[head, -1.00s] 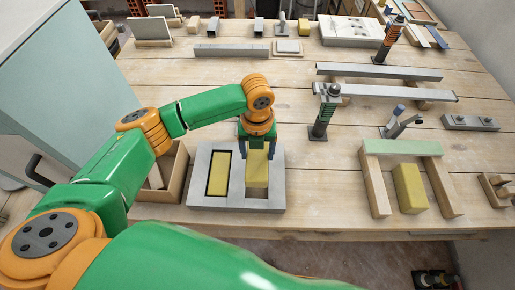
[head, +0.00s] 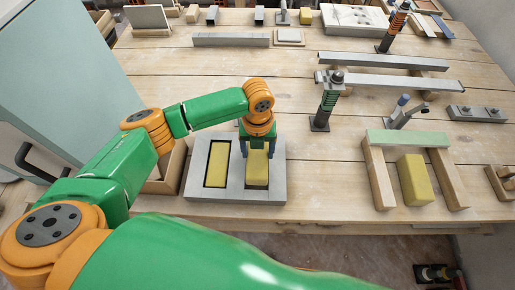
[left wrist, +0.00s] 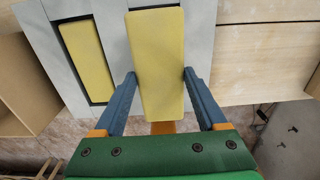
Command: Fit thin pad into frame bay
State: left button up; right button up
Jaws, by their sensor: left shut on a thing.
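The grey frame (head: 236,196) lies flat near the table's front edge and has two bays. A yellow pad (head: 215,165) lies in its left bay with a dark gap around it; it also shows in the left wrist view (left wrist: 88,60). My left gripper (head: 257,154) is shut on another yellow pad (head: 257,172), over the right bay. In the left wrist view the blue fingers (left wrist: 159,73) grip this pad (left wrist: 157,45) by its long sides. The pad hides most of the right bay, so its depth there is unclear. My right gripper is not in view.
An open box (head: 166,170) stands close at the frame's left. To the right, a green-topped wooden stand (head: 408,138) straddles a yellow block (head: 414,180). A dark post (head: 325,108) and metal bars (head: 390,80) stand farther back. Bare table lies between frame and stand.

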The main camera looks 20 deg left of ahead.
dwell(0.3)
pick_arm(q)
jog(key=shift+r+p, duration=0.1)
jog(key=shift+p, duration=0.2)
jog(key=shift+f+b, duration=0.9)
jog(key=shift+f, duration=0.75)
jog(key=shift+r, duration=0.1)
jog(key=shift+p, duration=0.3)
